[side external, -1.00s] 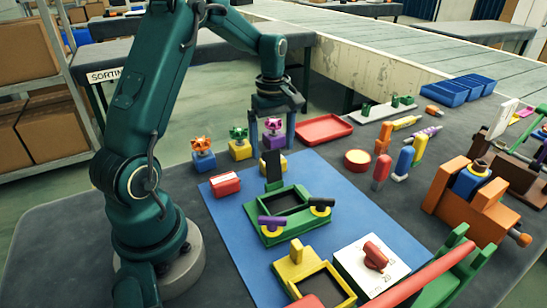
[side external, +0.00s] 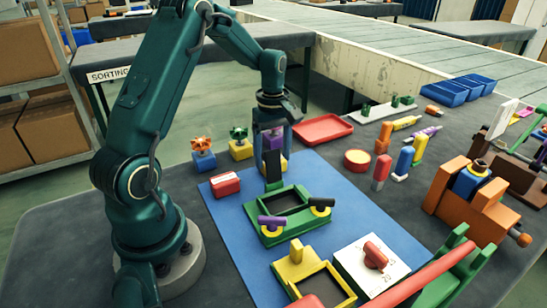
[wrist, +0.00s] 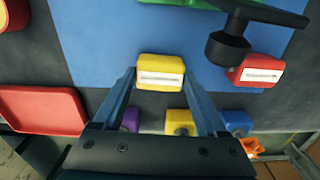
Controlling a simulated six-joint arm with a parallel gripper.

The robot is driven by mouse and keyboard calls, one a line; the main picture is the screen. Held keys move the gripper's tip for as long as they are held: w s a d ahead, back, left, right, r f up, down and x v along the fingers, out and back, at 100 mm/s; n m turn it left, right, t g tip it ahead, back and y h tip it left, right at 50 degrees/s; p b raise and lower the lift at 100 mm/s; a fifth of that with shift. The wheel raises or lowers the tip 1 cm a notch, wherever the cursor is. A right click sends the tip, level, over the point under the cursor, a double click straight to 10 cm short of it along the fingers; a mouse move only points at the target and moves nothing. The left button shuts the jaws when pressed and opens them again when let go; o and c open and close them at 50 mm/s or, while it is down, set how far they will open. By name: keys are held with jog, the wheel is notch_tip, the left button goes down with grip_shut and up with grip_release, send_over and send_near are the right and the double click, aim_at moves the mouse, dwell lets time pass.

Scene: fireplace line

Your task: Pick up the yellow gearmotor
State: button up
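The yellow gearmotor (wrist: 160,72) is a small yellow block with a white label on its face. In the wrist view it lies between the two fingers of my gripper (wrist: 160,78), which stand apart on either side of it with narrow gaps. In the side view my gripper (side external: 272,165) points down over the gearmotor, with its fingers low near the table. Only part of the yellow gearmotor (side external: 284,164) shows there, behind a finger and a black upright handle (side external: 272,169).
A red labelled block (side external: 225,185) sits left of my gripper. The green fixture (side external: 292,224) with the black handle stands close in front on the blue mat (side external: 233,221). Purple, yellow and blue motors (side external: 204,160) stand behind. A red tray (side external: 323,129) lies to the right.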

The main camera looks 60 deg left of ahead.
jog(key=shift+c, duration=0.6)
notch_tip(320, 180, up, 10)
dwell(0.9)
